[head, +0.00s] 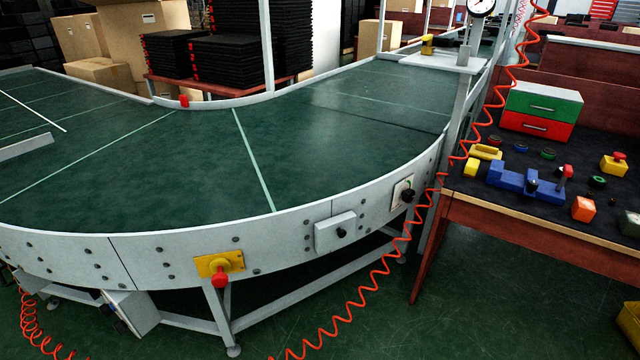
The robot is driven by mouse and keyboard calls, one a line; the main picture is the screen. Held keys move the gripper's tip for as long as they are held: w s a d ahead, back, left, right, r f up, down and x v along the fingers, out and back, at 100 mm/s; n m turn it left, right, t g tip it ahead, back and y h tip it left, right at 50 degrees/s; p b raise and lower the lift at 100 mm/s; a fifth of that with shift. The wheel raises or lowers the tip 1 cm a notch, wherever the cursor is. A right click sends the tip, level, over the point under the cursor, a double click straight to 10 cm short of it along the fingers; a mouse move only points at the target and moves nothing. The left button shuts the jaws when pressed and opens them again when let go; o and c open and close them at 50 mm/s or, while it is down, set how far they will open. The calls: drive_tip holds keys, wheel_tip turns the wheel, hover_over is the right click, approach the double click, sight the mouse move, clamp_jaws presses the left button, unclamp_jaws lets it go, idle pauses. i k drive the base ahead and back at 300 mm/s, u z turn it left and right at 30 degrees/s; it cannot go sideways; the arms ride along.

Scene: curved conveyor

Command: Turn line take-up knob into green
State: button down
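A small pale plate (399,187) is fixed on the conveyor's outer side wall at the right of the bend. It carries a round black knob (408,195); any coloured zones around it are too small to read. To its left, a light grey box (333,231) on the same wall has a smaller black knob (342,234). I cannot tell for certain which is the take-up knob, or where either one points. My gripper is not in view.
A yellow plate with a red handle (220,278) juts from the conveyor wall. A coiled red hose (375,277) hangs in front of the wall, close to the right knob. A workbench (470,210) with tools and a green-and-red drawer box (541,108) stands at right.

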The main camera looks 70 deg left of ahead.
sight(408, 195)
drive_tip(key=u, duration=1.9)
drive_tip(key=k, duration=0.5)
drive_tip(key=z, duration=1)
drive_tip(key=i, duration=0.8)
drive_tip(key=z, duration=0.5)
drive_tip(key=i, duration=0.75)
drive_tip(key=u, duration=0.8)
drive_tip(key=i, duration=0.8)
drive_tip(key=u, duration=0.85)
